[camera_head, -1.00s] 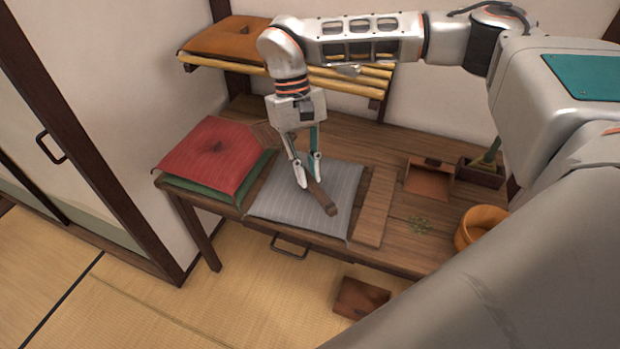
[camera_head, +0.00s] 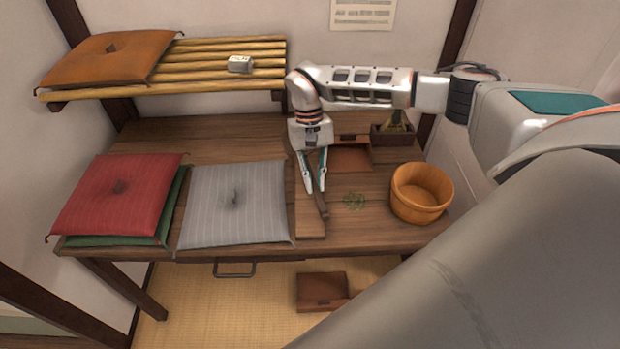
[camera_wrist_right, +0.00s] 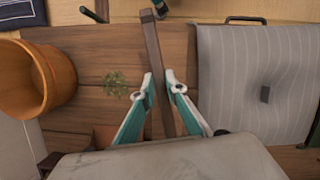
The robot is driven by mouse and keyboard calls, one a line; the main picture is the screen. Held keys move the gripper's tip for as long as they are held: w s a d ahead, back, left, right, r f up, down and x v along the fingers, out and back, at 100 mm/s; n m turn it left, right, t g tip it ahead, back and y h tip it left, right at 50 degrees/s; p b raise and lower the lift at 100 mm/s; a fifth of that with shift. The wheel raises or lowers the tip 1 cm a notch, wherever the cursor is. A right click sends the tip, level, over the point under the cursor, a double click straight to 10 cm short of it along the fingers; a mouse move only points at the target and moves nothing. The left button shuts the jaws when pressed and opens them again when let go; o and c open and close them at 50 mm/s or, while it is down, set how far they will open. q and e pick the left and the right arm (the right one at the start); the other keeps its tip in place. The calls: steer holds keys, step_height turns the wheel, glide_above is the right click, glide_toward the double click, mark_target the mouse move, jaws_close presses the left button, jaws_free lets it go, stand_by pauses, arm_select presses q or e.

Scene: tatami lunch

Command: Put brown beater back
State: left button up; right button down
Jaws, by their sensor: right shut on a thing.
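In the right wrist view the beater (camera_wrist_right: 153,45) runs as a long brown bar between the two teal fingers of the gripper (camera_wrist_right: 159,82). I cannot tell its exact height over the board.
A grey cushion (camera_head: 235,204) and a red cushion (camera_head: 118,195) on a green one lie left. A wooden tub (camera_head: 422,193), green bits (camera_head: 354,201), a brown dustpan-like tray (camera_head: 350,160) and a planter (camera_head: 392,136) lie right. A slatted shelf (camera_head: 200,74) is above.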

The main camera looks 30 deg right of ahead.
steer(key=shift+f+b, duration=2)
steer(key=shift+f, duration=0.25)
steer(key=shift+f+b, duration=0.45)
steer(key=shift+f, duration=1)
steer(key=c, duration=2)
jaws_free()
steer(key=shift+o, duration=0.2)
steer(key=v, duration=1.2)
